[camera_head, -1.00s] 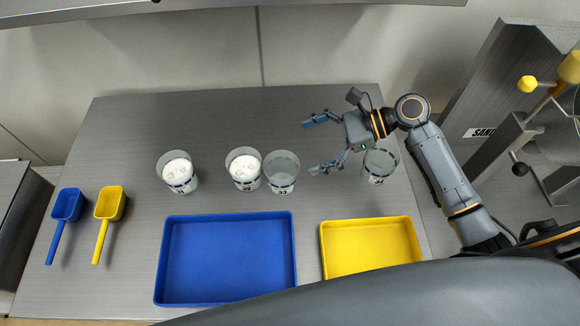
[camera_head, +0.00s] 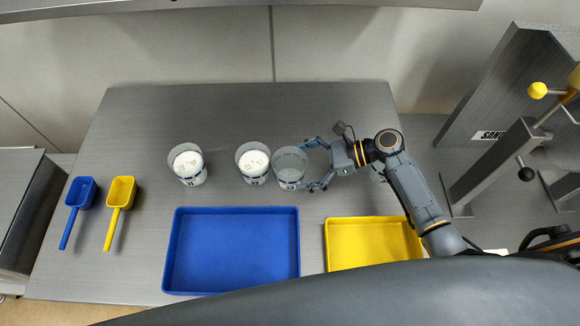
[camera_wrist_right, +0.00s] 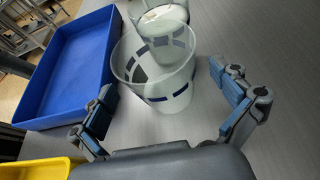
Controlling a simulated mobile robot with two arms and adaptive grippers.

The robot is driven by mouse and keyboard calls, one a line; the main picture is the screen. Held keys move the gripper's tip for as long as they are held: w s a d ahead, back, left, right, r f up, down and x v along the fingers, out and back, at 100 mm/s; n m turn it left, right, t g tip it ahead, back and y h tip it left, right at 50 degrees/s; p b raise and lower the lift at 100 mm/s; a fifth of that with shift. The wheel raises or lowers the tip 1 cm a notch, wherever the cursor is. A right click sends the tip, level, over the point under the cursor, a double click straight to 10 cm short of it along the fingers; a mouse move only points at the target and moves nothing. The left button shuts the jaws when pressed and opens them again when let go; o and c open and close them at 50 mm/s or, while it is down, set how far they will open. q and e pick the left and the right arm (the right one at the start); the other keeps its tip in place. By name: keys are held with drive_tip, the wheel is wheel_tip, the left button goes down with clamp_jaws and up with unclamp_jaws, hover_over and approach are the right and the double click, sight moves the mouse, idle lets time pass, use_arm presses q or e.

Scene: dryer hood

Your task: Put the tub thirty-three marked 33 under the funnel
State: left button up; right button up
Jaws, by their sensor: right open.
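The tub marked 33 (camera_head: 290,168) is a clear, empty-looking cup with dark blue bands, standing upright on the grey table. It also fills the middle of the right wrist view (camera_wrist_right: 160,85). My right gripper (camera_head: 312,164) is open, with its fingers reaching to either side of the tub from the right. In the right wrist view the open fingers (camera_wrist_right: 168,100) are spread wide, with the tub between and just ahead of them. My left gripper is not in view. No funnel can be made out; a stand with a "SAND" label (camera_head: 489,135) is at the right.
A tub with white contents (camera_head: 253,164) stands close left of tub 33, another (camera_head: 187,165) farther left. A blue tray (camera_head: 232,250) and yellow tray (camera_head: 372,243) lie in front. Blue (camera_head: 82,192) and yellow (camera_head: 122,192) scoops lie left.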

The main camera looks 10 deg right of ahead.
sight(289, 169)
drive_tip(key=shift+x, duration=1.55)
drive_tip(key=c, duration=1.2)
